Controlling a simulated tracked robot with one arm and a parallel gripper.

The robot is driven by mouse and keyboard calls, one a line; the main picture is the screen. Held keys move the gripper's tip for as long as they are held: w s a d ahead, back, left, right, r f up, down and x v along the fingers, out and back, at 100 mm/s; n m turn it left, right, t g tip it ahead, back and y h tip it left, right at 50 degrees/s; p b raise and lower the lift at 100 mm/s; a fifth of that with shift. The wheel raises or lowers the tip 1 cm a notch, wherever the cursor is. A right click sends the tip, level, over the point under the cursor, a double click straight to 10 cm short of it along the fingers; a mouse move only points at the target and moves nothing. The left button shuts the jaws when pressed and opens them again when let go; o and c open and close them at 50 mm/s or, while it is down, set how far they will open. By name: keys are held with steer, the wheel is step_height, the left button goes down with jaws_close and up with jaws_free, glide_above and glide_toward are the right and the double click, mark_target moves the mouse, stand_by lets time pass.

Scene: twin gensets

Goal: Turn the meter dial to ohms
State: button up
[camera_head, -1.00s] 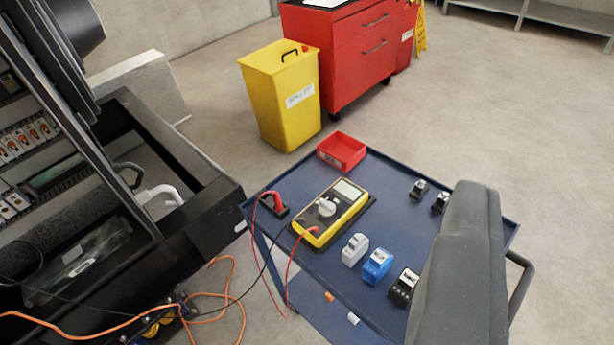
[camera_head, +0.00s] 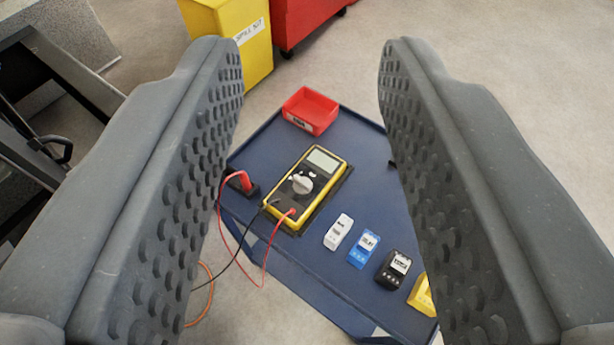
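The yellow multimeter (camera_head: 325,163) lies on the blue cart top, with its display toward the far end. Its pale dial knob (camera_head: 302,183) sits in the middle of its dark face; I cannot read the markings around it. A red lead and a black lead run from its near end. My gripper (camera_head: 312,75) is open and empty, its two studded grey fingers wide apart. The meter shows between the fingers, apart from both and farther from the camera.
The blue cart (camera_head: 262,150) also holds a red bin (camera_head: 311,111), a red probe in a black holder (camera_head: 243,184), and white (camera_head: 338,231), blue (camera_head: 363,248), black (camera_head: 393,268) and yellow (camera_head: 422,296) blocks. A yellow spill-kit bin (camera_head: 245,50) and red cabinet (camera_head: 300,20) stand behind.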

steer(key=w+f+n+g+p, duration=0.2)
steer(key=w+f+g+p, duration=0.15)
steer(key=w, duration=0.65)
steer(key=n+g+p, duration=0.9)
steer(key=g, duration=0.3)
glide_above(304, 182)
step_height(304, 182, down, 29)
step_height(304, 182, down, 14)
steer(key=shift+r+b, duration=0.1)
steer(key=shift+b, duration=0.75)
